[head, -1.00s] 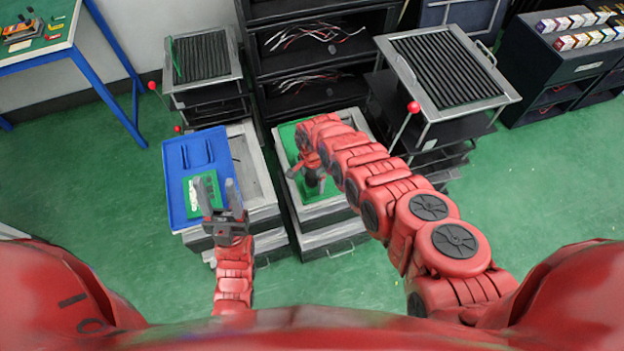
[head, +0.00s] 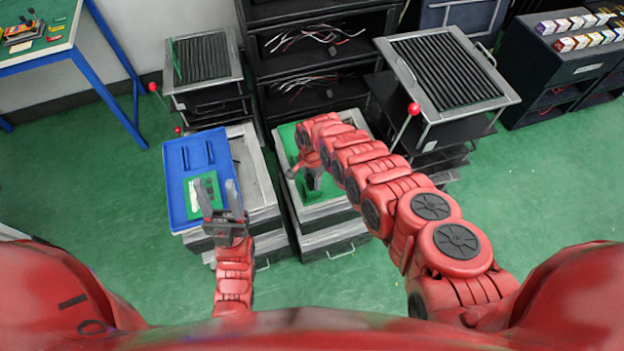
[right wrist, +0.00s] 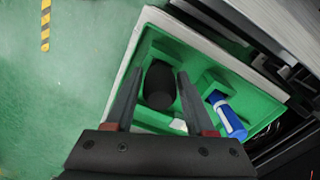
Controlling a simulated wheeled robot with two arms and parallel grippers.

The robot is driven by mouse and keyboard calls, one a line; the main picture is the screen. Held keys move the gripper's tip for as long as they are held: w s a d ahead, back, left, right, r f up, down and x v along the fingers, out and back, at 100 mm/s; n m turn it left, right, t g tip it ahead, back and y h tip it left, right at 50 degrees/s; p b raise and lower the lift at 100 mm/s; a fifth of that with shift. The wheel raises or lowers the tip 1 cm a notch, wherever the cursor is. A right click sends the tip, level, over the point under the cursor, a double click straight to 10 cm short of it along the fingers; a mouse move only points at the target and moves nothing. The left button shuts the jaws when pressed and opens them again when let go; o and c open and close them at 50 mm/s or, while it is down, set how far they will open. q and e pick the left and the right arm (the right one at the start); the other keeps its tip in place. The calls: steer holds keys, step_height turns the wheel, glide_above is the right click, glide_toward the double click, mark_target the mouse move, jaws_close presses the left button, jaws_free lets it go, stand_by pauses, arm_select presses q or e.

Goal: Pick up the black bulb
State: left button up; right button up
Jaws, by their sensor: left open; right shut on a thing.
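The black bulb (right wrist: 160,84) lies in a compartment of the green-lined tray (right wrist: 208,60) in the right wrist view. My right gripper (right wrist: 161,73) has one finger on each side of the bulb and is shut on it. In the head view my right gripper (head: 313,179) is over the green tray (head: 290,140), pointing down, and the bulb is hidden there. My left gripper (head: 218,190) is open and empty, near the front of the blue tray (head: 178,205).
A blue and white cylinder (right wrist: 227,114) lies in another tray compartment to the right of the bulb. A rack with a ribbed top (head: 450,68) and a red-knobbed lever (head: 413,108) stands right of my right arm. Green floor (head: 545,190) is clear at right.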

step_height(320, 180, up, 2)
steer(key=shift+r+p, duration=0.15)
steer(key=shift+p, duration=0.25)
step_height(320, 180, up, 5)
steer(key=shift+w+r+b, duration=0.1)
steer(key=shift+b, duration=0.5)
steer(key=shift+r, duration=1)
steer(key=w+d+r+n+b, duration=0.3)
steer(key=w+d+r+n, duration=0.2)
steer(key=w+d+r, duration=0.45)
steer(key=s+d+r+n+b, duration=0.1)
steer(key=d+r+n, duration=0.4)
steer(key=r, duration=0.8)
steer(key=shift+s+d+r, duration=0.4)
steer(key=shift+s+d, duration=0.05)
steer(key=shift+d, duration=0.75)
